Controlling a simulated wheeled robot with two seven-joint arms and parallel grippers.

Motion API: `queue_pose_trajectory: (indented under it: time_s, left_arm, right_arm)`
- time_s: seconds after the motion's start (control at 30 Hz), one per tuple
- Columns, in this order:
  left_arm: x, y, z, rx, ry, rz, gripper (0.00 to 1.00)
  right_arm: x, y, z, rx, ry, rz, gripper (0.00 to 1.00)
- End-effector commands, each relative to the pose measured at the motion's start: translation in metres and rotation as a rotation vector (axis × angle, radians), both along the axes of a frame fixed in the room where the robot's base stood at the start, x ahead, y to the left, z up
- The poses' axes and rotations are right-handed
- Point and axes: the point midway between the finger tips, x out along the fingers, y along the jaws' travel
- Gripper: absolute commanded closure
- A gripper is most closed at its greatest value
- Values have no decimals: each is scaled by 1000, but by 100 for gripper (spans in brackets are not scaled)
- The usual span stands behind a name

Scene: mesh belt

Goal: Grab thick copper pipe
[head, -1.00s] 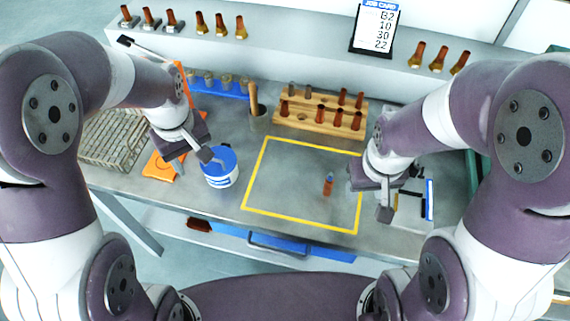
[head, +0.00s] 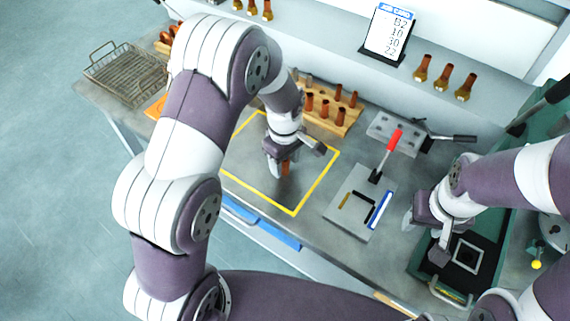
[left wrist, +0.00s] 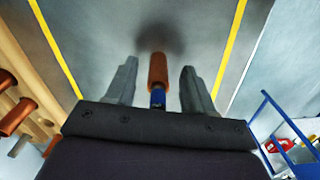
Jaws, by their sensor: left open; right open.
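A copper pipe with a blue band stands inside the yellow-outlined square on the bench; it shows in the head view (head: 286,168) and the left wrist view (left wrist: 157,70). My left gripper (head: 294,160) is low over the square. In the left wrist view its open fingers (left wrist: 160,78) lie on both sides of the pipe, with gaps visible on each side. My right gripper (head: 424,238) is open and empty, over the right part of the bench by a green case. Several other copper pipes (head: 325,107) stand in a wooden rack behind the square.
A grey plate fixture (head: 345,219) and a red-handled clamp (head: 394,138) stand right of the square. The green case (head: 418,262) is at the right. A wire basket (head: 125,72) is at the far left. A job card (head: 388,35) and copper fittings (head: 441,78) stand on the back shelf.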

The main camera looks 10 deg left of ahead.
Motion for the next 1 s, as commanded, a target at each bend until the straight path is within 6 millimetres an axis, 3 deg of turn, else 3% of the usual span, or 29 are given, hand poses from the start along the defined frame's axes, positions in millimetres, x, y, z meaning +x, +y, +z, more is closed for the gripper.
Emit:
queue_pose_trajectory:
  time_s: [0.13,0.17,0.3,0.67,1.0]
  left_arm:
    - [0,0,0,-1,-1,0,47]
    - [0,0,0,-1,-1,0,53]
    - [0,0,0,-1,-1,0,99]
    - [1,0,2,-1,-3,0,100]
    - [2,0,31,0,-4,0,100]
  right_arm:
    - [0,0,0,0,0,0,48]
    - [0,0,0,0,0,0,48]
    - [0,0,0,0,0,0,48]
    - [0,0,-1,0,0,0,48]
    - [0,0,-6,0,0,0,48]
